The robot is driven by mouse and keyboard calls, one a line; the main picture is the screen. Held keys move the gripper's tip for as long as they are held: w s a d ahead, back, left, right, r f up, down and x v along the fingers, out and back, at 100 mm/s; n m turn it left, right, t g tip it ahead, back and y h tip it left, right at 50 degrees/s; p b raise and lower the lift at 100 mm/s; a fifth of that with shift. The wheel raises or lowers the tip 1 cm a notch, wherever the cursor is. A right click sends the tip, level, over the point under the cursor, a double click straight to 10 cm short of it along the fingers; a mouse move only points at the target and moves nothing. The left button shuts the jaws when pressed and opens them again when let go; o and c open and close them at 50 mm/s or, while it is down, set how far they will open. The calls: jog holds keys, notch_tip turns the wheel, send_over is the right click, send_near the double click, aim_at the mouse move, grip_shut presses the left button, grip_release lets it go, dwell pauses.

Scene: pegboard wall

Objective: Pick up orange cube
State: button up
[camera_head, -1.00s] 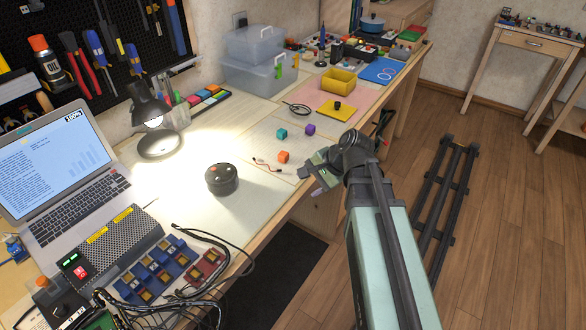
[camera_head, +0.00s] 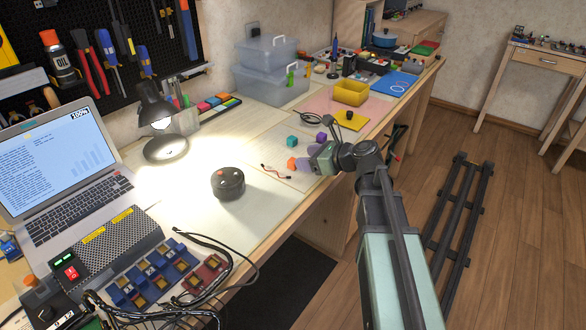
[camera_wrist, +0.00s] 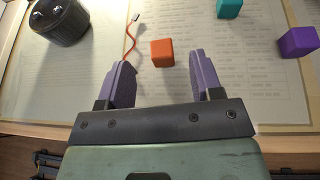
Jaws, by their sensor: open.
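The orange cube (camera_wrist: 162,52) lies on a printed sheet on the bench, ahead of my gripper in the wrist view. In the head view the orange cube (camera_head: 292,163) shows just left of my gripper (camera_head: 311,158). My gripper (camera_wrist: 158,72) is open, its two purple fingers apart with nothing held. In the wrist view the cube lies between the lines of the fingers, just beyond their tips. Its height relative to the fingers is hard to tell.
A teal cube (camera_head: 292,141) and a purple cube (camera_head: 321,137) lie close behind the orange one. A red wire (camera_wrist: 130,38) lies just left of it. A dark round device (camera_head: 228,183) stands further left. A yellow bin (camera_head: 351,92) stands further back.

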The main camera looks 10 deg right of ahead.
aim_at(290, 159)
jog(key=b+x, duration=0.1)
jog(key=x, duration=0.1)
jog(key=b+x, duration=0.1)
jog(key=x, duration=0.2)
jog(key=shift+f, duration=0.3)
jog(key=shift+r, duration=0.1)
jog(key=c, duration=1)
jog(key=shift+r, duration=0.15)
notch_tip(290, 159, up, 20)
jog(key=p, duration=2)
